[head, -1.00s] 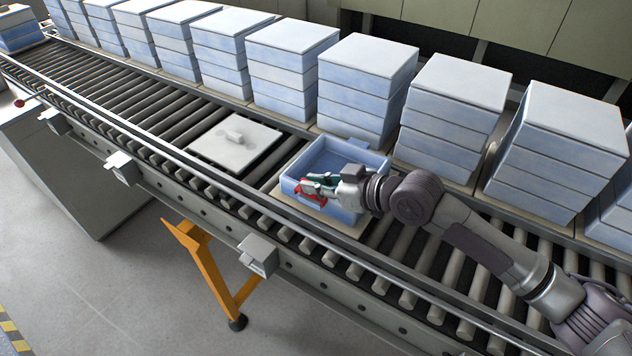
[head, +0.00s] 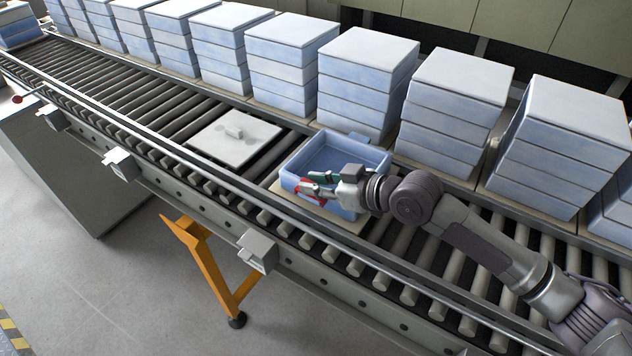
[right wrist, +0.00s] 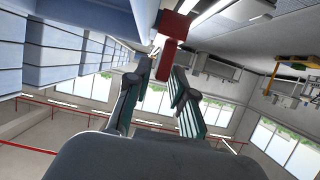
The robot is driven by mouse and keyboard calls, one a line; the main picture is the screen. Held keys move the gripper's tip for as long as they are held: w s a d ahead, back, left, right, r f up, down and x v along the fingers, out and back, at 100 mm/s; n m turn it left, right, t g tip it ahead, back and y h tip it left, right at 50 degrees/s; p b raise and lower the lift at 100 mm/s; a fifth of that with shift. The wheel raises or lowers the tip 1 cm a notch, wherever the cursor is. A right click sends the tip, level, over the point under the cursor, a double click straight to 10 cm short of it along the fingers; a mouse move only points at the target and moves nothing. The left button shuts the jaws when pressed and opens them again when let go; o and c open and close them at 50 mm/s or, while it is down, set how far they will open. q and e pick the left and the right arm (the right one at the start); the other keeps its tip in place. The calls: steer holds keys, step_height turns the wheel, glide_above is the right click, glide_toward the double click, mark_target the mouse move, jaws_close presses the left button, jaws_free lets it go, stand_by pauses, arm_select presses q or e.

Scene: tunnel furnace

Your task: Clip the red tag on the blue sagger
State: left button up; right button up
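The open-topped blue sagger (head: 334,156) sits on a pale plate on the roller conveyor. The red tag (head: 306,187) is at its near left wall, partly hidden by my right gripper. My right gripper (head: 312,184) reaches in from the right over the sagger's near side. Its two teal-padded fingers look spread. In the right wrist view, the red tag (right wrist: 171,32) stands just beyond the fingertips (right wrist: 161,72), its narrower lower part reaching between them; the fingers stand apart. I cannot tell exactly how the tag meets the wall. My left gripper is not in view.
Stacks of closed blue saggers (head: 366,85) line the far side. A metal side rail (head: 215,166) runs along the near edge. The rollers further left are bare.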

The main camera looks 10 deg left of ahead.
steer(key=shift+o, duration=0.9)
steer(key=v, duration=1.2)
